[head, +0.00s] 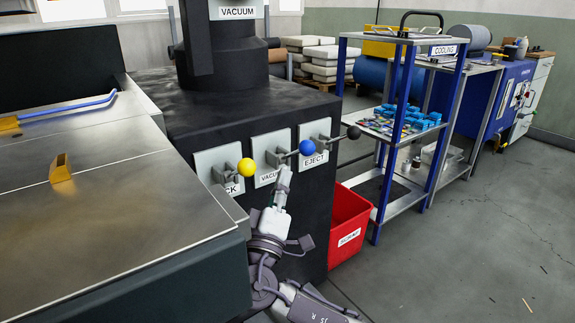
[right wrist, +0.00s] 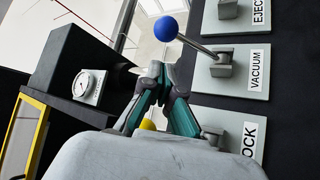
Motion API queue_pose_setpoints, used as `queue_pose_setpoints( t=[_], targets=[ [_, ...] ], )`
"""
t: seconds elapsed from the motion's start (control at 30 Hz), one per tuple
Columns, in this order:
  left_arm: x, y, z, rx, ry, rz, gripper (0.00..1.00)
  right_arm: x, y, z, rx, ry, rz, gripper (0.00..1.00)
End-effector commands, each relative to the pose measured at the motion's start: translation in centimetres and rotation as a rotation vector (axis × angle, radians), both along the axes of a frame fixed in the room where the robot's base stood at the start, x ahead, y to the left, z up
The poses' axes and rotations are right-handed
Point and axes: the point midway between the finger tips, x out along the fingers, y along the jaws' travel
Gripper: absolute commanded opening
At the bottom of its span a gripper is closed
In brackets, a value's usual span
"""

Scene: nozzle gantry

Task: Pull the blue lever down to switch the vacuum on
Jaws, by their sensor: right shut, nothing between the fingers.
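The blue lever ball (head: 307,147) stands out on its rod from the VACUUM plate (head: 268,174) on the black cabinet front. In the right wrist view the blue ball (right wrist: 166,28) and its metal rod (right wrist: 195,46) lie just beyond my fingertips. My right gripper (head: 283,178) is just below the blue ball in the head view. In the right wrist view its fingers (right wrist: 163,72) are shut with nothing between them. They appear apart from the ball; whether they touch the rod I cannot tell. My left gripper is not in view.
A yellow-ball lever (head: 247,167) is close on the left, partly behind my fingers in the wrist view. A black-ball EJECT lever (head: 354,132) is on the right. A metal worktop (head: 100,210) lies left. A red bin (head: 348,222) and shelf rack (head: 405,190) stand right.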

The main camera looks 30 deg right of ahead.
Motion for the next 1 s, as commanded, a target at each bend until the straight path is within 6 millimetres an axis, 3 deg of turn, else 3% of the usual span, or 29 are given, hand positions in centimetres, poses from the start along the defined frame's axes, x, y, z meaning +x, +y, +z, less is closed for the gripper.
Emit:
queue_pose_setpoints(
  t=[0.5, 1.0],
  targets=[
    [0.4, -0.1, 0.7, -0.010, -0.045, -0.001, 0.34, 5.1, -5.3, 3.8, -0.002, -0.001, -0.001, 0.00],
    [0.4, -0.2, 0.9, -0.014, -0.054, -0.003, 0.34, 5.6, -5.7, 4.0, 0.000, 0.001, 0.000, 0.00]
  ],
)
